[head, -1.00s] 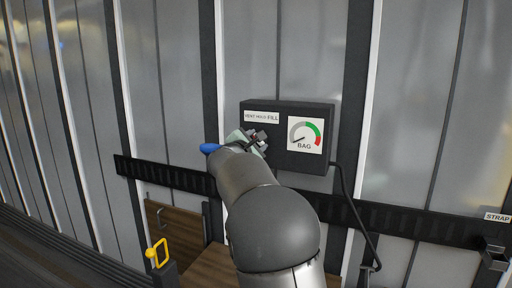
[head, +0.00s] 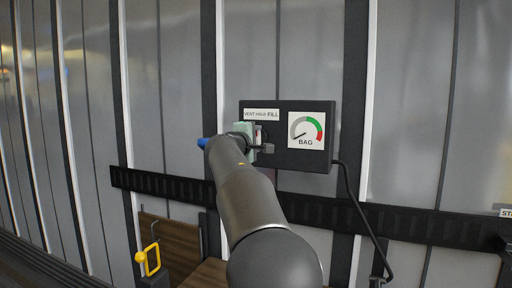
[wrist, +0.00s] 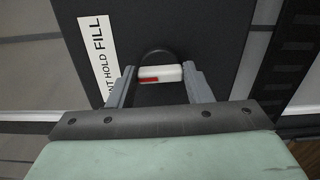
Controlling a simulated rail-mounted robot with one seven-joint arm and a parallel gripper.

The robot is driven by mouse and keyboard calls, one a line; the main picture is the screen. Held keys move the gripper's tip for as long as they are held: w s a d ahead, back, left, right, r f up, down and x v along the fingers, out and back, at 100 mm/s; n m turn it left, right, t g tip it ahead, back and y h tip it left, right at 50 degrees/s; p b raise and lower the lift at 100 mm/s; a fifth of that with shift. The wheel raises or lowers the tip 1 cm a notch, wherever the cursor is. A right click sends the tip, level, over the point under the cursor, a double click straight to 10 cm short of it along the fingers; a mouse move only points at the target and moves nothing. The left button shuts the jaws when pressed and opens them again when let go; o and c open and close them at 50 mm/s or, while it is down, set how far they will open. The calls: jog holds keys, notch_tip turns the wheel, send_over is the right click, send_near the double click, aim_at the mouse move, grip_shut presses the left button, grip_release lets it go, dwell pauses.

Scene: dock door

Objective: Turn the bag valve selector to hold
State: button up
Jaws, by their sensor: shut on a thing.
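The dark bag valve box (head: 290,160) hangs on the wall, with a label (head: 261,114) reading VENT HOLD FILL, FILL largest. In the wrist view the selector (wrist: 160,73) is a white bar with a red mark, on a dark round base. My gripper (wrist: 158,76) has a finger at each end of the bar and is shut on it. In the head view my gripper (head: 262,143) is at the box's left part, below the label, and hides the selector. Which position the selector points to cannot be told.
A BAG gauge (head: 306,131) sits right of my gripper on the box, its needle at lower left. A black cable (head: 358,215) hangs from the box's right side. A dark slotted rail (head: 330,210) crosses the wall below. A yellow handle (head: 152,260) stands at lower left.

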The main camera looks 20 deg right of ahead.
jog(key=shift+m, duration=0.3)
jog(key=o, duration=1)
jog(key=b+v, duration=0.4)
jog(key=v, duration=1.3)
jog(key=shift+s+a, duration=0.1)
jog(key=shift+s, duration=0.1)
